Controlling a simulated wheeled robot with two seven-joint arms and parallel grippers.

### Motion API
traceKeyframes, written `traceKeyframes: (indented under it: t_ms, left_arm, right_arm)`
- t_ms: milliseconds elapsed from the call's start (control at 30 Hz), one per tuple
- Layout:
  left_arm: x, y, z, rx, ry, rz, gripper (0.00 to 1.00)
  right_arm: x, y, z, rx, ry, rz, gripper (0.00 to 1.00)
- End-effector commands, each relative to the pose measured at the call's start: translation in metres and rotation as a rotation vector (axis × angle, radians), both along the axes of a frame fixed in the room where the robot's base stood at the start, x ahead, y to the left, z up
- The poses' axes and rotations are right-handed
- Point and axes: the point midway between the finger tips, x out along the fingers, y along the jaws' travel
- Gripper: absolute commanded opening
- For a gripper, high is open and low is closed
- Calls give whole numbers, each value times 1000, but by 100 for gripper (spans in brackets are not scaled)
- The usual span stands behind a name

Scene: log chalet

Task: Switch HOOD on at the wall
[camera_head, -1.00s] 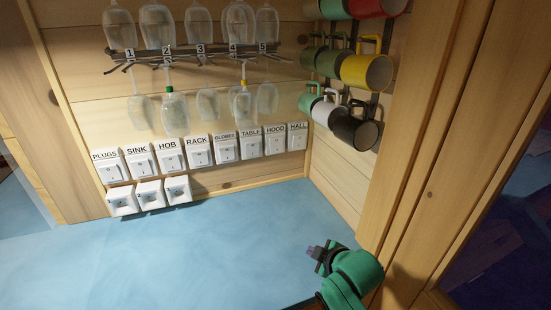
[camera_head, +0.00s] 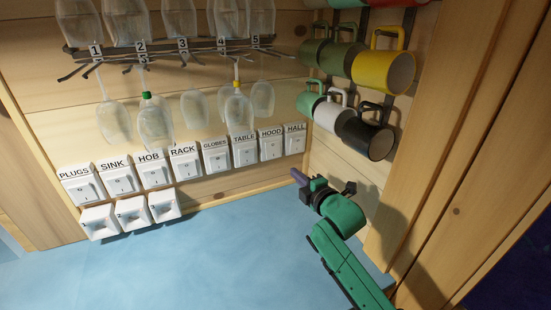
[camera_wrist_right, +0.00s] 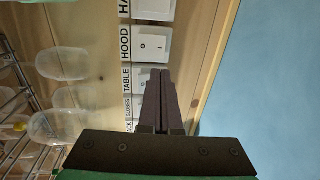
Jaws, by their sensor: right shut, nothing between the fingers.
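The HOOD switch (camera_head: 270,147) is a white rocker switch on the wooden back wall, between TABLE (camera_head: 244,151) and HALL (camera_head: 294,139). It also shows in the right wrist view (camera_wrist_right: 151,44), ahead of the fingers and a little to their left. My right gripper (camera_head: 296,176) is shut and empty, its dark fingers pointing at the wall just below and right of the HOOD switch, apart from it as far as I can tell. In the wrist view its fingertips (camera_wrist_right: 160,74) overlap the row by TABLE. My left gripper is not in view.
Hanging glasses (camera_head: 236,105) fill the rack above the switches. Several mugs (camera_head: 365,136) hang on the right wall, above my right arm. White sockets (camera_head: 131,213) sit below the left switches. The blue counter (camera_head: 220,255) is clear.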

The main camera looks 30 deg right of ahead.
Motion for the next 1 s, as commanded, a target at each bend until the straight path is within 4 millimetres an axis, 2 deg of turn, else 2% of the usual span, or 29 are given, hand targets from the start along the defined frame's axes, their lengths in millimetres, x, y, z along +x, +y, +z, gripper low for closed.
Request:
traceKeyframes:
  t_ms: [300, 500, 700, 1000]
  left_arm:
    - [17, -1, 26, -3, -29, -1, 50]
    - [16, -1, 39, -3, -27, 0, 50]
    - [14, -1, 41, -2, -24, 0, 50]
    - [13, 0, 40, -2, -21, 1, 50]
  right_arm:
    - [68, -3, -5, 4, -1, -1, 0]
    - [107, -5, -11, 3, 0, 1, 0]
    - [123, -6, -17, 0, 1, 2, 0]
    - [124, -6, -19, -1, 0, 2, 0]
